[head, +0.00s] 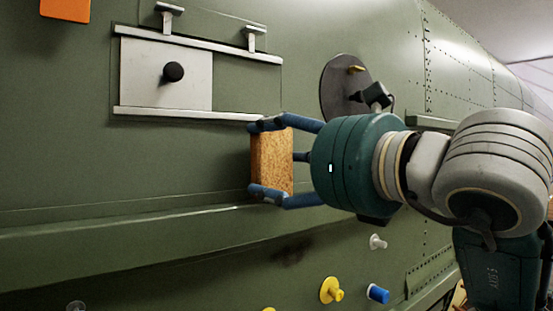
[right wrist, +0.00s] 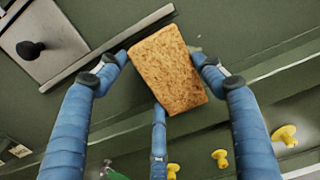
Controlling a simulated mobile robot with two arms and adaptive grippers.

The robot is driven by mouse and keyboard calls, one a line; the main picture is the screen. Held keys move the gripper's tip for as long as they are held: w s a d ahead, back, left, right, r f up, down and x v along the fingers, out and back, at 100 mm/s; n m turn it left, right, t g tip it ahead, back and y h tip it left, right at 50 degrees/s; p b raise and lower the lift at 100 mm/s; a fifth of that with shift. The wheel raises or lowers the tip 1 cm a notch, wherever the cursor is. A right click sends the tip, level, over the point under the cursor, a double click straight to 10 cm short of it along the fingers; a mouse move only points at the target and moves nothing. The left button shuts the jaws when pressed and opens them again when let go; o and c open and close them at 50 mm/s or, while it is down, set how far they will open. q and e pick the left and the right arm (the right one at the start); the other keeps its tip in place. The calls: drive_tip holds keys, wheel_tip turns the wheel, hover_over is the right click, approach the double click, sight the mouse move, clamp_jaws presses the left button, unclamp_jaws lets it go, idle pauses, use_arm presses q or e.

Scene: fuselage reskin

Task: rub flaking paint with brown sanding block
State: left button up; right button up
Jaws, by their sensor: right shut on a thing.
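The brown sanding block (head: 272,162) is a speckled tan-brown block held in front of the green fuselage skin, below the rail of a sliding panel. My right gripper (head: 264,158) is shut on it, with blue fingers at its top and bottom edges. The right wrist view shows the block (right wrist: 168,70) between the fingers, its broad face towards the camera. Whether it touches the skin I cannot tell. I cannot clearly make out flaking paint; a small pale mark (right wrist: 196,49) shows beside the block in the right wrist view. My left gripper is not in view.
A grey panel with a black knob (head: 173,72) sits between two rails at upper left. A dark round disc (head: 343,88) is behind my wrist. A raised ledge (head: 120,232) runs below the block. Yellow (head: 330,290) and blue (head: 377,293) plugs stick out lower down.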

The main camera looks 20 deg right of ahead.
drive_tip(key=shift+x, duration=0.9)
drive_tip(key=shift+w+d+f+b, duration=0.1)
drive_tip(key=shift+w+d+b, duration=0.15)
drive_tip(key=shift+d, duration=0.2)
drive_tip(key=shift+w+d+b, duration=0.1)
drive_tip(key=shift+d+b, duration=0.15)
drive_tip(key=shift+d, duration=0.2)
drive_tip(key=shift+w+d+b, duration=0.55)
drive_tip(key=shift+w+d, duration=0.4)
drive_tip(key=shift+d, duration=1.65)
drive_tip(key=shift+s+a, duration=0.45)
drive_tip(key=shift+a, duration=0.75)
drive_tip(key=shift+s+a, duration=0.4)
drive_tip(key=shift+a, duration=0.85)
drive_tip(key=shift+s+a, duration=0.45)
drive_tip(key=shift+a, duration=0.75)
drive_tip(key=shift+s+d+b, duration=0.1)
drive_tip(key=shift+d+b, duration=0.05)
drive_tip(key=shift+b, duration=0.15)
drive_tip(key=shift+s+d+b, duration=0.25)
drive_tip(key=shift+s+b, duration=0.05)
drive_tip(key=shift+s, duration=0.35)
drive_tip(key=shift+b+v, duration=0.45)
drive_tip(key=shift+v, duration=1.75)
